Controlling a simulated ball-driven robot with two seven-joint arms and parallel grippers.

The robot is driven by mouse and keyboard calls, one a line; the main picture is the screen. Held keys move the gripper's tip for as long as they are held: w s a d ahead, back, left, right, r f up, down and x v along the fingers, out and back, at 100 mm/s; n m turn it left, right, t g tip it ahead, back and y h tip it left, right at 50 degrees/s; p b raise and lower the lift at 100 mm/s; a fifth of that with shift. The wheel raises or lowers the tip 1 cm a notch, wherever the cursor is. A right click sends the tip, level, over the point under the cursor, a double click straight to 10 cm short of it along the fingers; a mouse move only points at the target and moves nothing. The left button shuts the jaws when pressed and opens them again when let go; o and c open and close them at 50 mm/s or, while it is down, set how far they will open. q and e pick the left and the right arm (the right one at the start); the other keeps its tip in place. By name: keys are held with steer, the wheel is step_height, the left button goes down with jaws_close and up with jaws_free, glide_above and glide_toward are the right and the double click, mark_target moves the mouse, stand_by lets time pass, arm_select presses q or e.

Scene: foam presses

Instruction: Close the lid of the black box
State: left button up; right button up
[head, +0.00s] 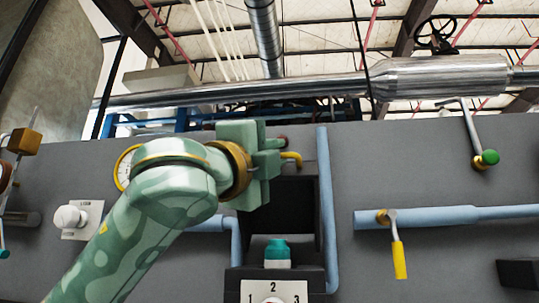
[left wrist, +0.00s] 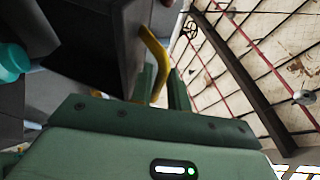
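The black box (head: 327,210) is set in the grey machine front in the middle of the head view, with a dark recess showing. A yellow handle (head: 292,157) sticks out at its top. In the left wrist view the yellow handle (left wrist: 157,52) curves from a dark panel (left wrist: 105,35), which looks like the lid. My left gripper (head: 275,157) is at the handle, and its arm hides part of the box's left side. In the left wrist view the fingers (left wrist: 162,88) stand apart with the handle's end between them; contact is unclear. My right gripper is out of view.
A teal-capped knob (head: 277,252) stands below the recess, above a dial plate numbered 1 to 3 (head: 274,291). Blue pipes (head: 327,190) run beside the box. A yellow-handled lever (head: 399,258) and a green-knobbed lever (head: 487,158) are to the right.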

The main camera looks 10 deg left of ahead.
arm_select(q)
steer(key=shift+d, duration=0.15)
steer(key=shift+s+a+f, duration=0.15)
steer(key=shift+a, duration=0.05)
steer(key=b+v, duration=0.6)
steer(key=v, duration=1)
steer(key=shift+d, duration=0.15)
